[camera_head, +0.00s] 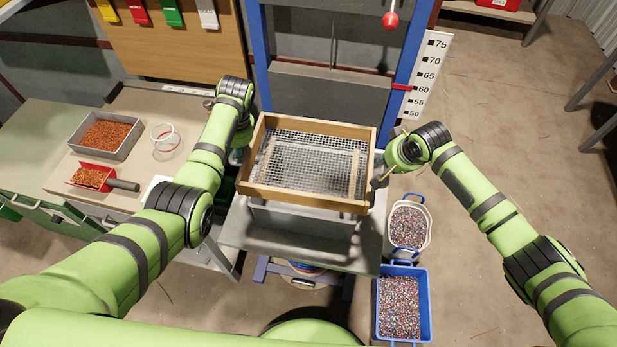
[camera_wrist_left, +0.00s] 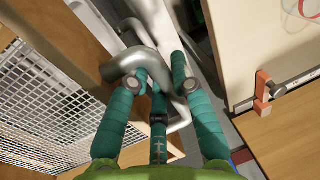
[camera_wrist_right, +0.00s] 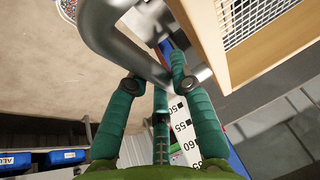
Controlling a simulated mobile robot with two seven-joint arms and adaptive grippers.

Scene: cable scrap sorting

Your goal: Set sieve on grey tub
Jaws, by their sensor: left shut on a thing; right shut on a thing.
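The sieve (camera_head: 262,137), a wooden frame with wire mesh, is over the grey tub (camera_head: 300,221) in the head view. The tub stands on a grey platform; its front wall shows below the frame, and the sieve hides its opening. I cannot tell whether the sieve touches the rim. My left gripper (camera_head: 238,155) is shut on the sieve's left metal handle (camera_wrist_left: 135,62). My right gripper (camera_head: 381,172) is shut on its right metal handle (camera_wrist_right: 140,60). The frame (camera_wrist_right: 215,40) also shows beside my right fingers.
A workbench on the left holds a grey tray (camera_head: 128,152) of copper granules, a red scoop (camera_head: 95,177) and a clear cup (camera_head: 165,141). A white basket (camera_head: 427,236) and a blue crate (camera_head: 424,318) of mixed granules stand on the floor at right. A scale board (camera_head: 428,70) stands behind.

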